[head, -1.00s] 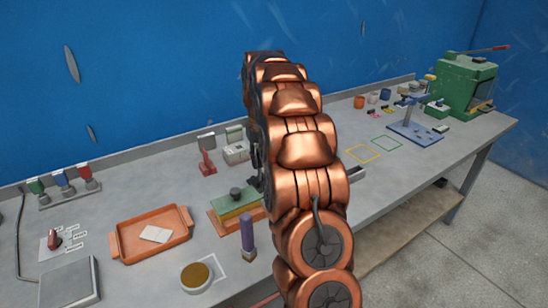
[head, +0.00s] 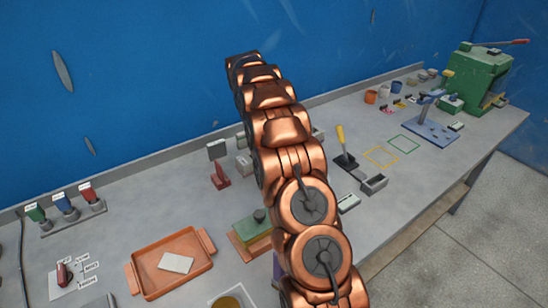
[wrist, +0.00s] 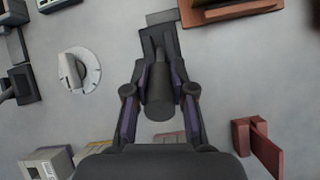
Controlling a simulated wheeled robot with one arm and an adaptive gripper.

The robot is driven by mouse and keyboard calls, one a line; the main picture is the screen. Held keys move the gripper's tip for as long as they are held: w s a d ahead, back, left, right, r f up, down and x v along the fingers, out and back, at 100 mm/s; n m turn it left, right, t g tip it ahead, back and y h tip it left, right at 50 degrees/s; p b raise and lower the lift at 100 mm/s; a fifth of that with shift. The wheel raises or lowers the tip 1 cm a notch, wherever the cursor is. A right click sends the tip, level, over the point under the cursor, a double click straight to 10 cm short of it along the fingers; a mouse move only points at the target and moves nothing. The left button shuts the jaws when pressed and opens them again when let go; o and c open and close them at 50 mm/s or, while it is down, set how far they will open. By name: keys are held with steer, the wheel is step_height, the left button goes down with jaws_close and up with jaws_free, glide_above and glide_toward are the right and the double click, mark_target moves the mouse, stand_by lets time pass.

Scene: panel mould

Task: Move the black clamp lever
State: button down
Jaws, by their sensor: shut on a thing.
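The black clamp lever shows in the wrist view as a dark, rounded handle (wrist: 159,85) reaching back to a flat black base plate (wrist: 155,38). My gripper (wrist: 160,100) is shut on this handle, with a purple-padded finger on each side. The base plate extends ahead of the fingers over the grey bench top. Whether the plate touches the bench cannot be told. In the head view my copper arm hides the lever and the gripper.
A red stand (wrist: 258,140) is right of my gripper, and a white round dial (wrist: 78,70) is left. A reddish-brown base (wrist: 235,12) lies ahead to the right. In the head view, an orange tray (head: 140,278) and a yellow-handled tool (head: 341,136) stand on the grey bench (head: 115,215).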

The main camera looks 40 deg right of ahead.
steer(key=shift+w+a+g+p, duration=0.1)
steer(key=shift+w+g+p, duration=0.25)
steer(key=shift+p, duration=0.3)
steer(key=shift+f, duration=0.2)
steer(key=c, duration=1)
jaws_free()
steer(key=shift+o, duration=0.2)
steer(key=shift+s+b, duration=0.1)
steer(key=shift+b, duration=0.45)
